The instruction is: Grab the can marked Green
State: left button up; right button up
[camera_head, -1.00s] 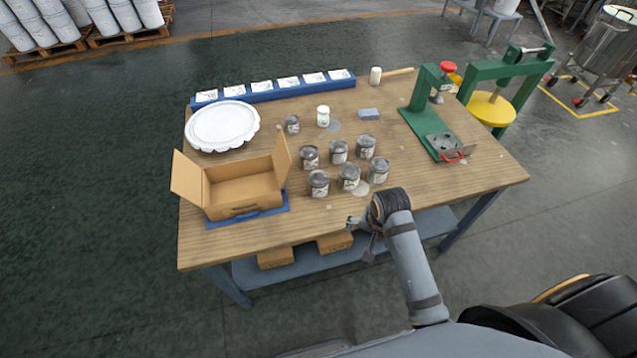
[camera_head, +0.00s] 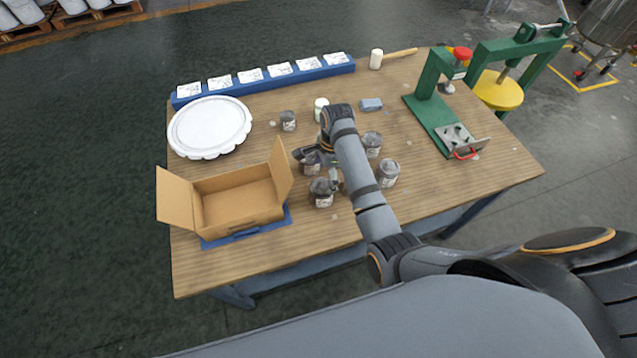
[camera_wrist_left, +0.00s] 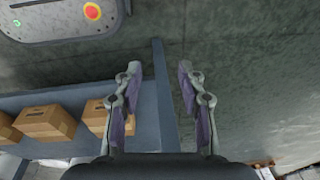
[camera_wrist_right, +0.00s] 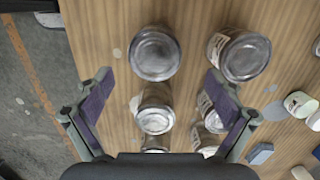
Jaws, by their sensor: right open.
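Several grey cans with pale labels stand on the wooden table (camera_head: 290,255); I cannot read which is marked Green. In the head view one can (camera_head: 321,194) is at the front, another (camera_head: 309,165) behind it, two (camera_head: 372,145) (camera_head: 388,174) right of my arm, and one (camera_head: 288,121) apart at the back. My right gripper (camera_head: 318,170) is over the group, and my arm hides part of it. In the right wrist view the gripper (camera_wrist_right: 158,78) is open and empty, with a can (camera_wrist_right: 154,53) between and beyond its fingertips.
An open cardboard box (camera_head: 238,205) stands on a blue tray (camera_head: 246,234) at the left. Behind are a white lid (camera_head: 210,126), a blue rack (camera_head: 305,76) of cards, a white jar (camera_head: 320,106), a blue block (camera_head: 371,105) and a mallet (camera_head: 377,60). A green press (camera_head: 428,103) stands right.

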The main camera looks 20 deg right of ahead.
aim_at(323, 186)
jog(key=f, duration=0.1)
jog(key=s+f, duration=0.1)
jog(key=f, duration=0.1)
jog(key=shift+s+a+f+p, duration=0.2)
jog(key=shift+a+p, duration=0.1)
jog(key=f, duration=0.3)
jog(key=shift+w+a, duration=0.1)
jog(key=shift+w, duration=0.25)
jog(key=f, duration=0.2)
jog(key=shift+s+a+f, duration=0.1)
jog(key=shift+a+f, duration=0.1)
jog(key=shift+f, duration=0.65)
pick_arm(q)
jog(key=s, duration=0.3)
jog(key=shift+s+r, duration=0.3)
pick_arm(e)
jog(key=c, duration=1.5)
